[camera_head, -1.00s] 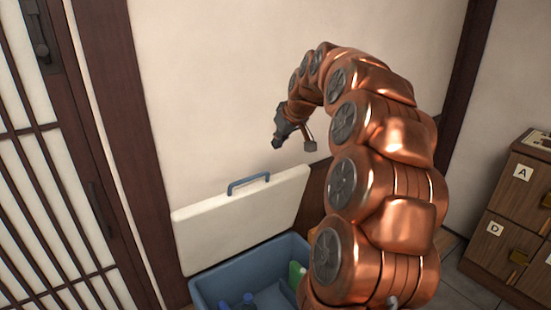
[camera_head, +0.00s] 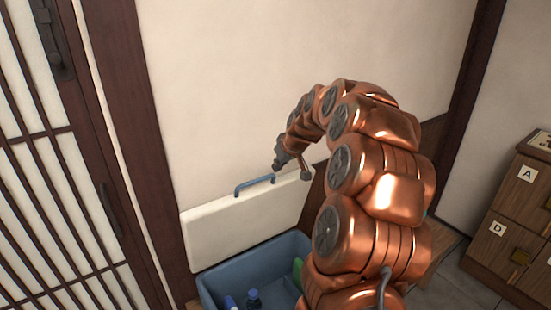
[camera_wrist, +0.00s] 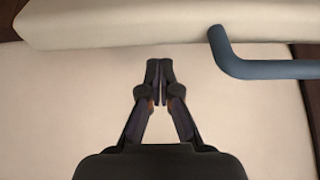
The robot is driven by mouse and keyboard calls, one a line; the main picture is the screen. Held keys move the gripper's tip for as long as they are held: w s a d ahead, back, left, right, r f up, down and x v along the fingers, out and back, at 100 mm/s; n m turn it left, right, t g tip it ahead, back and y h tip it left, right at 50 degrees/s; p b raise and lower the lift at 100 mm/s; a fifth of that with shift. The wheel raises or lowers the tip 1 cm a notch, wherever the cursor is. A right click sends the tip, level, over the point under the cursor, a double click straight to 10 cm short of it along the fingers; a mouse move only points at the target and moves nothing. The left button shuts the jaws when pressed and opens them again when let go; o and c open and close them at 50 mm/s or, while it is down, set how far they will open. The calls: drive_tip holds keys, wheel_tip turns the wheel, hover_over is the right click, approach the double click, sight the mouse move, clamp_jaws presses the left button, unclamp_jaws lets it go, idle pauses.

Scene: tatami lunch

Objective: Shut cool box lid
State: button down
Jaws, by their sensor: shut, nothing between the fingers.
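The blue cool box (camera_head: 215,285) stands at the bottom of the head view, with its cream lid (camera_head: 240,225) raised upright near the wall. A blue handle (camera_head: 254,184) sits on the lid's upper edge. My gripper (camera_head: 277,167) is just above the right end of the handle in the head view. In the wrist view my gripper (camera_wrist: 159,66) is shut and empty. The cream lid edge (camera_wrist: 120,27) crosses the top of that view, and the blue handle (camera_wrist: 265,69) lies right of the fingertips, apart from them. My arm hides the box's right side.
A blue-capped bottle (camera_head: 253,298) and a green item (camera_head: 297,272) are inside the box. A lattice sliding door (camera_head: 40,200) is at left, and a wooden cabinet (camera_head: 512,220) with lettered doors is at right. The cream wall (camera_head: 260,70) rises behind the lid.

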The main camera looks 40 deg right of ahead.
drive_tip(key=shift+s+a+f, duration=0.1)
drive_tip(key=shift+s+f, duration=0.05)
drive_tip(key=shift+s, duration=0.6)
drive_tip(key=shift+s+f, duration=0.1)
